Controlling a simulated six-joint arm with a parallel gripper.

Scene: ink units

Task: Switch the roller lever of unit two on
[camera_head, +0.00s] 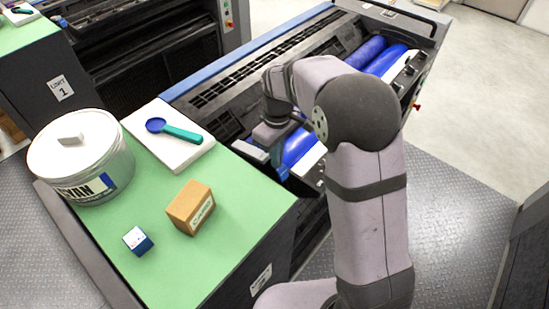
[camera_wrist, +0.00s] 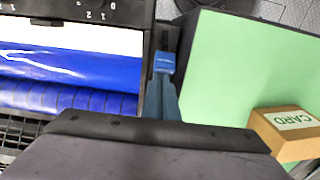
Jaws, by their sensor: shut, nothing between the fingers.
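The near ink unit, with a green top (camera_head: 235,235) and blue rollers (camera_head: 298,147), fills the middle of the head view; its front label (camera_head: 261,278) is too small to read. In the wrist view its blue rollers (camera_wrist: 65,85) lie left of a dark side frame (camera_wrist: 147,30). My gripper (camera_head: 281,170) is low over the unit, between the rollers and the green top. In the wrist view my gripper (camera_wrist: 164,64) shows as closed blue-grey fingers over the side frame. I cannot make out the roller lever; my gripper and arm may hide it.
On the green top stand a CYAN tub (camera_head: 82,160), a card box (camera_head: 190,207), a small blue-white box (camera_head: 138,241) and a white slab (camera_head: 165,143) with a blue-green scoop (camera_head: 172,130). Unit 1 (camera_head: 61,88) stands at the back left. The floor at right is clear.

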